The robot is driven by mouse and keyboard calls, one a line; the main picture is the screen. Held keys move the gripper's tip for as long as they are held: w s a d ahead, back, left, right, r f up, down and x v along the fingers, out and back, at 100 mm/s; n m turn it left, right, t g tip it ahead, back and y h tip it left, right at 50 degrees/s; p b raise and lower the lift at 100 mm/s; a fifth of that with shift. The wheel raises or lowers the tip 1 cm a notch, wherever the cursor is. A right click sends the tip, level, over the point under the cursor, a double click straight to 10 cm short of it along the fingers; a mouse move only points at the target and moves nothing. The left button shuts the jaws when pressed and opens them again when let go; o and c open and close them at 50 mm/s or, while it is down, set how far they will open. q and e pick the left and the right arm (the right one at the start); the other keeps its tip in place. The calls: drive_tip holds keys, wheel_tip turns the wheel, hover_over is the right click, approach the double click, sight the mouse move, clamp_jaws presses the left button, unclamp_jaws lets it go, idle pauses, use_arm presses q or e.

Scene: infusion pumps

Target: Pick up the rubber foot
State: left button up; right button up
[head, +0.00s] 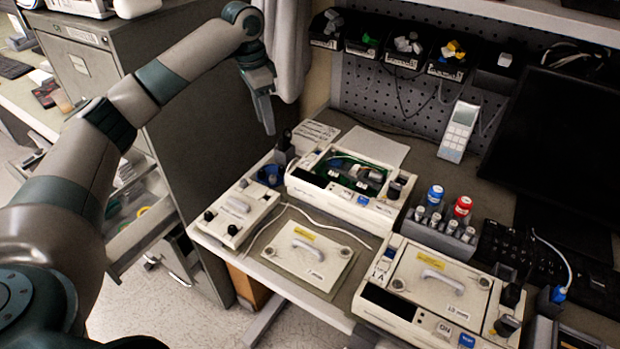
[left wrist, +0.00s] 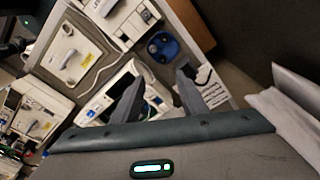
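My left gripper (head: 267,122) hangs in the air with its fingers down, above the bench's far left corner. In the left wrist view its two fingers (left wrist: 160,80) are apart with nothing between them, so it is open. No rubber foot can be told for certain. A small blue round dish (head: 270,175) stands on the bench below the gripper. It also shows in the left wrist view (left wrist: 163,46) with small dark pieces in it, too small to identify. My right gripper is in neither view.
An open pump (head: 345,186) with a green board stands right of the dish. A small panel with black knobs (head: 236,210), a handled cover (head: 308,262) and another pump (head: 437,295) lie nearer. A grey cabinet (head: 190,120) stands left. Bins (head: 405,45) hang behind.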

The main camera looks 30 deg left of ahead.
use_arm(q)
drive_tip(key=p, duration=0.4)
hover_over(281, 168)
drive_tip(key=f, duration=0.8)
drive_tip(key=s+f, duration=0.1)
drive_tip(key=f, duration=0.2)
drive_tip(key=shift+a+f, duration=0.2)
drive_tip(key=shift+f, duration=0.2)
drive_tip(key=shift+w+f+p, duration=0.2)
drive_tip(key=shift+f+p, duration=0.25)
drive_tip(key=shift+p, duration=0.1)
drive_tip(key=f, duration=0.1)
drive_tip(key=f+p, duration=0.1)
drive_tip(key=f, duration=0.1)
drive_tip(key=shift+w+d+p, duration=0.1)
drive_tip(key=shift+w+p, duration=0.15)
drive_tip(key=shift+p, duration=0.05)
drive_tip(key=shift+w+f, duration=0.1)
drive_tip(key=shift+f, duration=0.5)
